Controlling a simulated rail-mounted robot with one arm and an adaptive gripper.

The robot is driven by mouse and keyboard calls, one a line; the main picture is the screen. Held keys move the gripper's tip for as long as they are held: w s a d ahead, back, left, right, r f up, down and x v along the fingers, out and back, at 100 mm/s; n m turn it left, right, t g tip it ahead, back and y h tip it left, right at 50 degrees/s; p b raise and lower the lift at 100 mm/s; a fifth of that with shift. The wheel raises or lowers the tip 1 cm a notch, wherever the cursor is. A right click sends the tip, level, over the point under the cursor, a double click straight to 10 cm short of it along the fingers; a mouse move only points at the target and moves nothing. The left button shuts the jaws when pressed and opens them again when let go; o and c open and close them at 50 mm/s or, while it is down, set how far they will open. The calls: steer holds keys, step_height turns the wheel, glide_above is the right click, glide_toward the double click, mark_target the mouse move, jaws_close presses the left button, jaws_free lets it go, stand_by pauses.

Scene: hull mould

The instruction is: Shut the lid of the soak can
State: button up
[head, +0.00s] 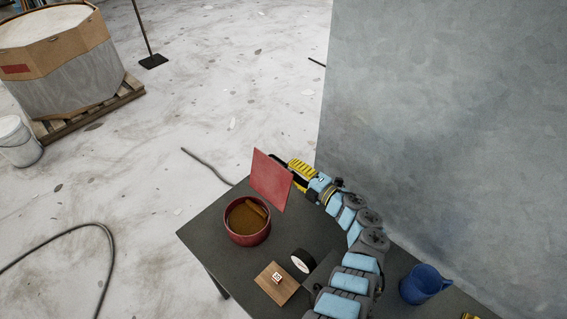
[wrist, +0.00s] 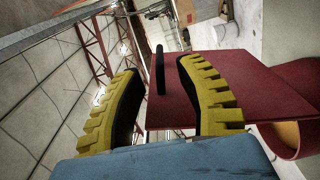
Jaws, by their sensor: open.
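The soak can (head: 247,236) is a round red can on the dark table, holding brown liquid and a tan piece inside. Its red square lid (head: 270,180) stands up, tilted open, at the can's far right side. My gripper (head: 287,166) is behind the lid, partly hidden by it in the head view. In the wrist view the yellow ridged fingers of my gripper (wrist: 165,90) are spread apart. The lid (wrist: 250,88) fills the right there, partly behind the right finger, and a dark bar shows between the fingers. The can (wrist: 299,95) shows at the right edge.
The dark table (head: 215,250) also bears a wooden block with a small white cube (head: 277,277), a black-and-white roll (head: 301,261) and a blue mug (head: 424,284). A grey wall (head: 450,120) rises close behind my arm at right. Open floor lies left.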

mark_target(284, 163)
steer(key=shift+x, duration=2.15)
jaws_close()
